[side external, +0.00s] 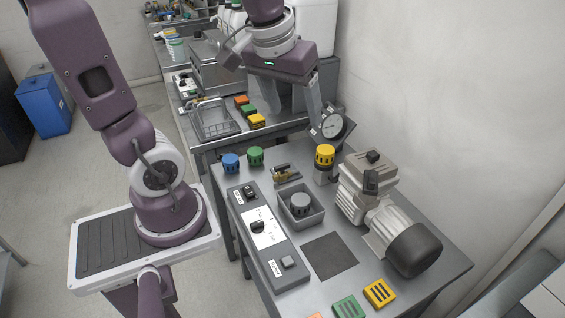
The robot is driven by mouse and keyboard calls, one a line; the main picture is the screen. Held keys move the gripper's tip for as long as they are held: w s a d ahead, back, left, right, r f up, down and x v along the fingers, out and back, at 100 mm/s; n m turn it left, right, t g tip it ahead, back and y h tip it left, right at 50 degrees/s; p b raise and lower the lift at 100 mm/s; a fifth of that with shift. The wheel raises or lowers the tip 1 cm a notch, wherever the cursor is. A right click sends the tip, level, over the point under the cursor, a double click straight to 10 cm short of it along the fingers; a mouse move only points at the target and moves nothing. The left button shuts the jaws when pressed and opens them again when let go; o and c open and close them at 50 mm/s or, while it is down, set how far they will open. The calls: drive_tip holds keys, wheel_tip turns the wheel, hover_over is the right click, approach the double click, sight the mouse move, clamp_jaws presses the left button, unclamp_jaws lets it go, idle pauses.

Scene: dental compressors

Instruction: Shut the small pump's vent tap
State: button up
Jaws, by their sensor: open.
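A grey pump (382,222) with a ribbed body and dark round end cap stands at the right of the metal table. A small brass tap-like fitting (284,174) with a dark handle sits at the table's back left, behind a grey tray. I cannot tell for sure that it is the vent tap, or its handle's exact setting. My gripper (295,112) is open and empty, pointing down above the table's back edge. Its right finger appears close to a round pressure gauge (331,127); contact cannot be told. The brass fitting is below and slightly left of the fingers.
A yellow cap (325,154) stands on a post near the gauge. Blue (231,163) and green (255,156) caps stand at the back left. A grey tray (316,222) holds a grey cap. A switch panel (263,238) lies along the left edge. A dark mat (330,257) is bare.

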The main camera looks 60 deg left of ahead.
drive_tip(key=w+a+f+n+g, duration=0.2)
drive_tip(key=w+a+f+n, duration=0.5)
drive_tip(key=a, duration=0.3)
drive_tip(key=n+g+h, duration=0.1)
drive_tip(key=n+g, duration=0.1)
drive_tip(key=n, duration=0.3)
hover_over(282, 165)
wheel_tip(282, 165, down, 16)
drive_tip(key=shift+d+f, duration=0.1)
drive_tip(key=shift+f, duration=0.15)
wheel_tip(282, 165, down, 8)
drive_tip(key=shift+r, duration=0.25)
drive_tip(key=shift+c, duration=0.4)
drive_tip(key=c, duration=1.3)
